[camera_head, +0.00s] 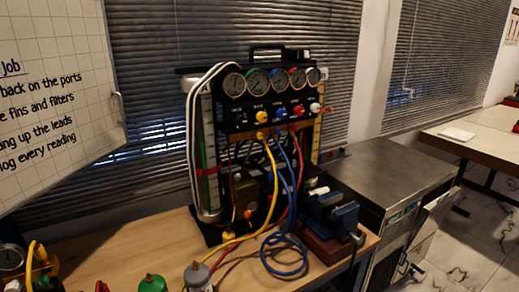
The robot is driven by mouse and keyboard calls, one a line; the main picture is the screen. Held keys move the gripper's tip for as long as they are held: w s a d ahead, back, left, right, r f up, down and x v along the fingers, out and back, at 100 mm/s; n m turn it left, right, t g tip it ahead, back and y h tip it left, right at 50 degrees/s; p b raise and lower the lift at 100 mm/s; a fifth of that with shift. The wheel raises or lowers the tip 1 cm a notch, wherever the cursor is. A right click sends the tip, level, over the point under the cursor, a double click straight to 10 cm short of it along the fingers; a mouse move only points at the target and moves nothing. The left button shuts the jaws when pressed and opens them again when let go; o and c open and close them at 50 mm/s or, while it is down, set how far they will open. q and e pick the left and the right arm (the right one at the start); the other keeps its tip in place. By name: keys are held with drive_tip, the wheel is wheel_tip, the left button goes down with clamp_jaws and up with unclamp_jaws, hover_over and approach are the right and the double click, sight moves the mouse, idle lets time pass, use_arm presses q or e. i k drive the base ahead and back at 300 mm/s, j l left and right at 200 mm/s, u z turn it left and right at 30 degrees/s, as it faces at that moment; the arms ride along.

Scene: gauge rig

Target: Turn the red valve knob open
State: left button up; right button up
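The gauge rig (238,118) is a black panel with a row of several round dials, standing on a wooden bench. The red valve knob (298,110) is on its lower front, between a blue knob (281,114) on its left and a white knob (315,108) on its right. A yellow knob (261,117) is further left. The red knob is small here, so I cannot tell how far it is turned. Neither of my grippers is in view, and nothing covers the knob.
Yellow (272,180), blue (287,250) and red hoses hang below the panel onto the bench (335,272). A blue vise (335,222) stands at the right. Canisters, one green (152,284) and one grey (197,277), stand at the front edge. A whiteboard (50,95) is at left.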

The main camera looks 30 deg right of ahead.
sight(298, 110)
drive_tip(key=z, duration=1.3)
